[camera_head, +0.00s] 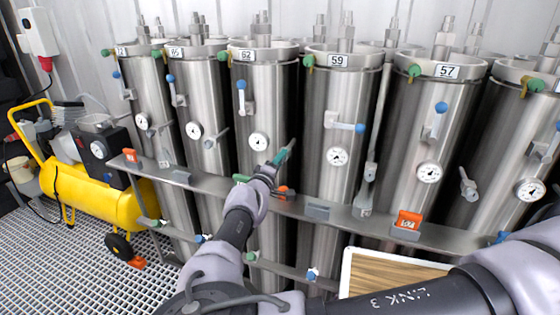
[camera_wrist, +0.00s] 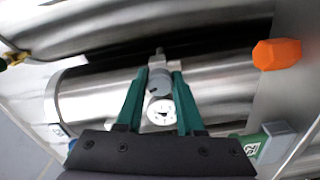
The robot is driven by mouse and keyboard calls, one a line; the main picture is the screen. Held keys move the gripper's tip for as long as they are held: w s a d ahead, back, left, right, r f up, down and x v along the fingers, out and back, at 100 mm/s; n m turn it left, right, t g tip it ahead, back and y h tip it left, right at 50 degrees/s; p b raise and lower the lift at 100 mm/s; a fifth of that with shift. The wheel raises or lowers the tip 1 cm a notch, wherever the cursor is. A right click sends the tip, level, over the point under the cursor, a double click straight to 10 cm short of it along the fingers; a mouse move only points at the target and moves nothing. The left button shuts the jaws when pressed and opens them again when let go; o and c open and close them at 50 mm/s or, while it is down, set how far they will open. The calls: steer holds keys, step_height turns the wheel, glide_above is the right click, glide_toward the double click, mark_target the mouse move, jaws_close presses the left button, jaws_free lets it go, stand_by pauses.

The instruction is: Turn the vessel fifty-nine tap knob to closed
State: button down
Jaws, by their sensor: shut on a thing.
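Vessel fifty-nine (camera_head: 322,105) is a steel cylinder with a "59" label, right of centre in the head view. Its blue-tipped handle (camera_head: 345,126) points sideways to the right, above a round gauge (camera_head: 337,156). A small lower knob (camera_head: 370,172) is at its right edge. My gripper (camera_head: 286,153) is left of vessel fifty-nine, in front of the right edge of vessel sixty-two (camera_head: 262,105). In the wrist view its green fingers (camera_wrist: 160,74) are shut on a small grey tap knob (camera_wrist: 160,82), beside a white gauge (camera_wrist: 161,113).
Other vessels, including fifty-seven (camera_head: 432,95), stand close on both sides. A steel rail (camera_head: 335,212) with orange tags (camera_head: 408,222) crosses below. A yellow compressor (camera_head: 90,195) stands at left. A wooden-topped tray (camera_head: 348,265) is low in front.

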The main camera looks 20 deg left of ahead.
steer(key=shift+f+m, duration=0.1)
steer(key=shift+m, duration=1.6)
steer(key=c, duration=0.5)
jaws_free()
steer(key=s, duration=1)
steer(key=shift+s+a, duration=0.4)
steer(key=shift+s, duration=0.1)
